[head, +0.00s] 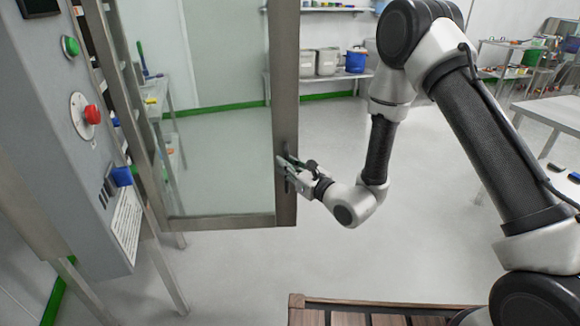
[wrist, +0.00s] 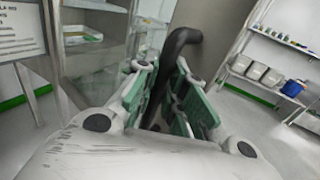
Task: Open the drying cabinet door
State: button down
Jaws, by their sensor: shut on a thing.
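The drying cabinet door (head: 285,100) is a glass pane in a grey metal frame. It stands swung out from the cabinet (head: 60,130) at the left of the head view. My gripper (head: 288,170) is at the lower part of the door's free edge. In the wrist view my gripper (wrist: 168,95) has its green-padded fingers around the dark, bent door handle (wrist: 180,50). It is shut on the handle. The lower part of the handle is partly hidden between the fingers.
The cabinet front carries a green button (head: 70,46), a red knob (head: 92,114) and a blue switch (head: 122,176). A shelf with grey bins and a blue bucket (head: 355,60) stands at the back. A table (head: 555,113) is at the right. The floor between is clear.

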jog(key=c, duration=1.5)
grip_release()
jog(key=shift+o, duration=0.2)
jog(key=shift+d, duration=0.1)
jog(key=v, duration=1.1)
jog(key=shift+s+d, duration=0.2)
jog(key=shift+s, duration=0.15)
